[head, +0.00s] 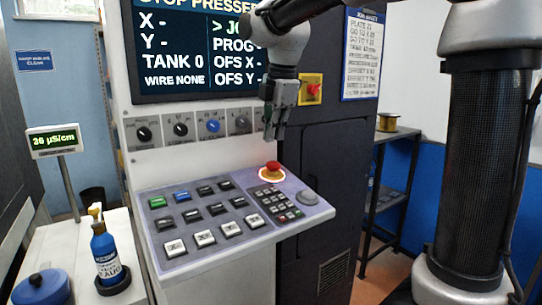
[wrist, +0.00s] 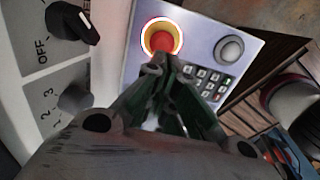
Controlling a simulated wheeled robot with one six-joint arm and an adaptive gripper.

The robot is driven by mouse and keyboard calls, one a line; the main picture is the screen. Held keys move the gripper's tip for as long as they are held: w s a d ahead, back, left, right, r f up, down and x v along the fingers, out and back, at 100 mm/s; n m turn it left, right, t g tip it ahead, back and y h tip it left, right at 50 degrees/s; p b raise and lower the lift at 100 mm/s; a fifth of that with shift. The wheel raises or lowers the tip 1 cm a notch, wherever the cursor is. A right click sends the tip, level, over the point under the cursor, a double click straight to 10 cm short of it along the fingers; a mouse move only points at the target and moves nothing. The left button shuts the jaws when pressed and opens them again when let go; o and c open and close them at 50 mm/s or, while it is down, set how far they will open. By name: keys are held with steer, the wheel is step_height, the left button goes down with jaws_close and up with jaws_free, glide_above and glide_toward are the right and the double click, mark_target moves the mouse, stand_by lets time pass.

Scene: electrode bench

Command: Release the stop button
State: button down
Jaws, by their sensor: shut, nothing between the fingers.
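The red stop button (head: 272,166) sits in a pale ring at the back right of the sloped control panel (head: 187,264). The screen (head: 190,50) above reads "STOP PRESSED", partly cut off and partly behind my arm. My gripper (head: 270,136) points down above the button, shut and empty, with a small gap showing in the head view. In the wrist view the red button (wrist: 161,38) with its yellow and white ring lies just beyond my shut fingertips (wrist: 160,62). I cannot tell from the wrist view whether they touch it.
A grey round knob (head: 308,197) and a dark keypad (head: 276,204) are beside the button. A row of rotary knobs (head: 212,126) is on the upright face behind. A red switch on a yellow plate (head: 312,89) is at the right. A blue bottle (head: 105,255) stands far left.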

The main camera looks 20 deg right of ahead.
mark_target(270, 165)
steer(key=x, duration=0.7)
steer(key=shift+x, duration=1)
steer(key=shift+s+f, duration=0.1)
steer(key=shift+r, duration=0.5)
steer(key=a+v, duration=0.1)
steer(key=v, duration=1.2)
steer(key=shift+d+r, duration=0.35)
steer(key=shift+d, duration=0.15)
